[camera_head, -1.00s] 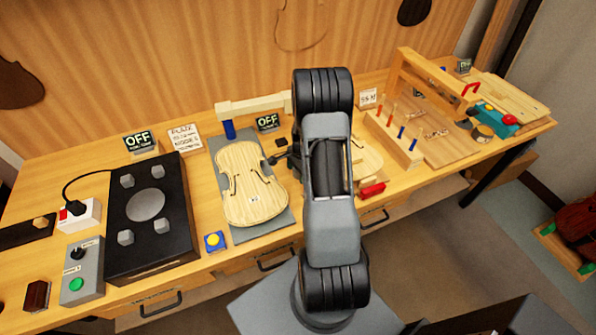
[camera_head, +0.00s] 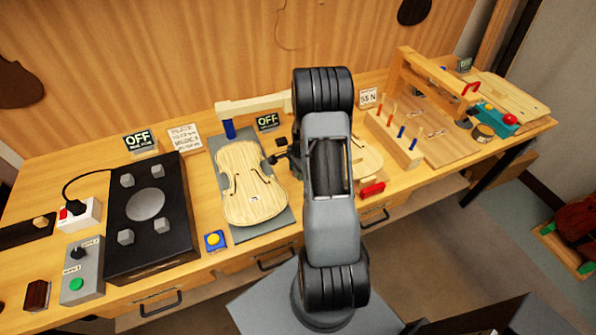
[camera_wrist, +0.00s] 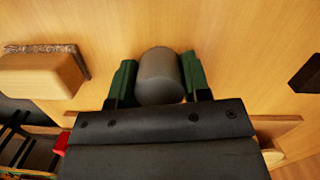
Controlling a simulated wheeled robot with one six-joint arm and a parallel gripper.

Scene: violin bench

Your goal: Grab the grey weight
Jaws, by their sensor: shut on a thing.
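The grey weight (camera_wrist: 160,78) is a smooth cylinder with a rounded outline, seen in the wrist view between the two green finger pads. My gripper (camera_wrist: 157,88) is shut on it, with one pad touching each side. Pale wood fills the view behind the weight; I cannot tell whether the weight touches it. In the head view my gripper (camera_head: 284,156) shows only as small dark parts beside the violin plate, mostly hidden behind my arm. The weight cannot be made out there.
A pale violin plate (camera_head: 252,198) lies on a grey board left of my arm, below a cream bar (camera_head: 254,104) on a blue post. A wooden peg rack (camera_head: 404,153) and a red-handled tool (camera_head: 372,189) are to the right. A black box (camera_head: 120,247) stands at left.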

